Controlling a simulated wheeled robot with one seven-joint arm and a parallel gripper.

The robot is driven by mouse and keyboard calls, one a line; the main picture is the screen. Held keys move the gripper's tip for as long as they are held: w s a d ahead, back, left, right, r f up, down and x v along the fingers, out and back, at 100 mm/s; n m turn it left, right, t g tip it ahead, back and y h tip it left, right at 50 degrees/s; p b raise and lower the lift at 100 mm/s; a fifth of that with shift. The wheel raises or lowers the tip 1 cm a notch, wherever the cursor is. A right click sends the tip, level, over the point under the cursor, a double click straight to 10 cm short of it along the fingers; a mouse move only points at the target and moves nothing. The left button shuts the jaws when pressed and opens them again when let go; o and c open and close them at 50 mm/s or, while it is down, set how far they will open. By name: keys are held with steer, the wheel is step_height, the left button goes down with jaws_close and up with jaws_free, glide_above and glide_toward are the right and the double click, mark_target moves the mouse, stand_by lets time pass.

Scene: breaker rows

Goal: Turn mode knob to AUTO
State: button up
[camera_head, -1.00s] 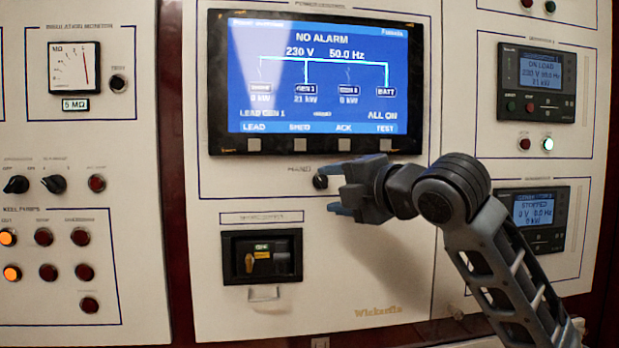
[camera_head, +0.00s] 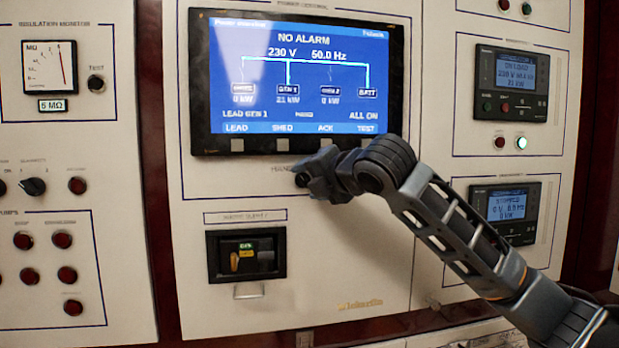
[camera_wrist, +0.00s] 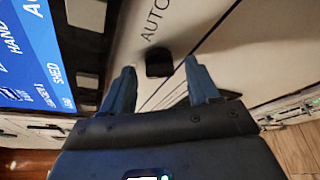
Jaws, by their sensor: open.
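The mode knob (camera_wrist: 158,63) is small and black and sits on the pale panel in the wrist view. The word AUTO is printed beside it. My gripper (camera_wrist: 160,66) is open, with one blue finger on each side of the knob. Whether the fingers touch it cannot be told. The knob's pointer direction is not clear. In the head view my gripper (camera_head: 306,180) is at the panel just below the large screen, and it hides most or all of the knob.
The large blue screen (camera_head: 290,75) reads NO ALARM and has a row of buttons under it. A recessed breaker (camera_head: 246,256) with a yellow handle is below left of my gripper. Generator displays (camera_head: 512,85) are at the right, lamps (camera_head: 24,241) and a selector knob (camera_head: 33,186) at the left.

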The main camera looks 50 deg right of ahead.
steer(key=shift+w, duration=0.25)
steer(key=c, duration=1)
steer(key=shift+f, duration=0.1)
